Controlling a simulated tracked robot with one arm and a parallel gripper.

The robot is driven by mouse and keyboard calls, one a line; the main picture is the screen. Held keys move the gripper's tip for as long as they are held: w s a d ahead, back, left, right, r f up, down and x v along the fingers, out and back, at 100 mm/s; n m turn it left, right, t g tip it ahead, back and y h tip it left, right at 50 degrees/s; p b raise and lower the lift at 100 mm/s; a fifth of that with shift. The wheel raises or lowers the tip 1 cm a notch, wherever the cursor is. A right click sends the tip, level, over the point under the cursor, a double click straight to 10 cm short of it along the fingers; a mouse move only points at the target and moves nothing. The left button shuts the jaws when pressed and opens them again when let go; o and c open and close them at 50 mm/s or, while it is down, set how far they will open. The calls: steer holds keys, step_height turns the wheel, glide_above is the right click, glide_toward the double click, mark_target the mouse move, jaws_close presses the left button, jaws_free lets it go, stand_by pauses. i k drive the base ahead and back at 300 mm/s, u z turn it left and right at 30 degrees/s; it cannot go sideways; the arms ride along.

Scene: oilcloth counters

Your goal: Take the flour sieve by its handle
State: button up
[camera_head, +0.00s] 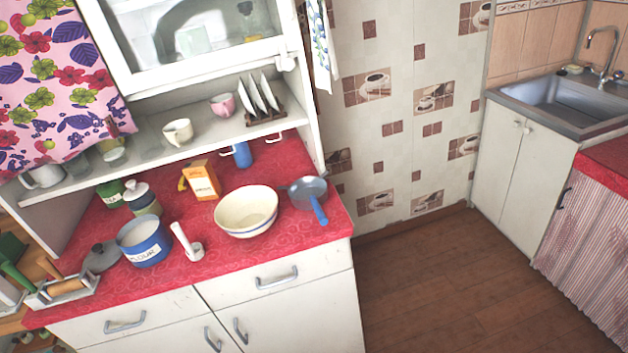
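The flour sieve appears to be the round blue-grey utensil (307,190) near the right end of the red counter (230,262). Its blue handle (319,210) points toward the counter's front edge. Its mesh is too small to make out. It sits just right of a cream bowl (246,222), close to it; I cannot tell whether they touch. My gripper is not in view.
A blue flour pot (144,241), a white pestle-like tool (187,243) and an orange box (201,181) stand left of the bowl. A shelf with cups (178,132) overhangs the back. The brown floor (440,285) at right is clear.

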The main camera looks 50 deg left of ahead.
mark_target(309, 194)
steer(key=u, duration=0.6)
steer(key=i, duration=1.15)
steer(key=u, duration=0.85)
